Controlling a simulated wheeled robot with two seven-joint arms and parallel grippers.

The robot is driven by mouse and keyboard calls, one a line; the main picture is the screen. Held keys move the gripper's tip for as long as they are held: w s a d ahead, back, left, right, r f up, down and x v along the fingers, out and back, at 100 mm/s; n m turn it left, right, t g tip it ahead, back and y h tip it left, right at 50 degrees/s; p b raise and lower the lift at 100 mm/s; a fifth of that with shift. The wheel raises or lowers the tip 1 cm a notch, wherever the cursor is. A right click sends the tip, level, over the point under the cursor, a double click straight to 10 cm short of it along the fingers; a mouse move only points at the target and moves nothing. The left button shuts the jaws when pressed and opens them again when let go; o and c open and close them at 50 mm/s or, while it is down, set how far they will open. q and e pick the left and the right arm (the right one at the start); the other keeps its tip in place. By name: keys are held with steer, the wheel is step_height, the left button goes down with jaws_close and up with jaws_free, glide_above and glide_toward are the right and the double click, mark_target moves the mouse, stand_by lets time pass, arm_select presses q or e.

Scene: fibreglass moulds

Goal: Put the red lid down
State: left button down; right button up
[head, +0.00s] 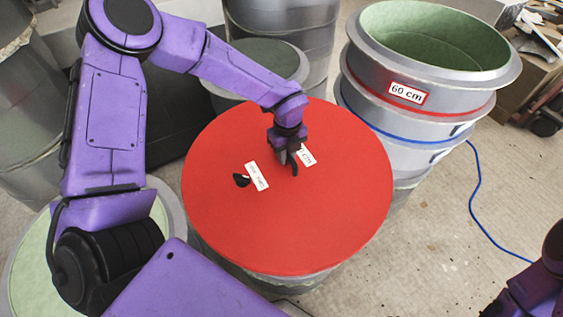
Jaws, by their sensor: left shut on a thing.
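The red lid (325,222) is a large round disc in the middle of the head view. It appears to lie on or just above a grey mould below it; I cannot tell whether they touch. It carries white labels (257,176) and a small black spot (241,180). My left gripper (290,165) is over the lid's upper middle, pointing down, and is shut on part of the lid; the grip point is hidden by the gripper. My right arm shows only in part at the lower right corner, and its gripper is out of view.
A stack of grey moulds (429,90) labelled 60 cm, green inside, stands close on the right. More grey moulds stand behind and at the left. A blue cable (474,190) lies on the concrete floor (450,255), which is mostly clear at lower right.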

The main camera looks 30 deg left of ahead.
arm_select(q)
steer(key=w+f+b, duration=0.2)
steer(key=f, duration=0.1)
steer(key=w+a+f+b, duration=0.1)
steer(key=w+f+b, duration=0.1)
steer(key=w+f, duration=0.1)
steer(key=shift+w+a, duration=0.1)
steer(key=shift+w, duration=0.25)
steer(key=shift+w+f, duration=0.2)
steer(key=shift+f, duration=0.1)
step_height(320, 180, down, 3)
steer(key=shift+b, duration=1.25)
steer(key=shift+r, duration=0.1)
steer(key=c, duration=1)
jaws_free()
steer(key=shift+s, duration=0.1)
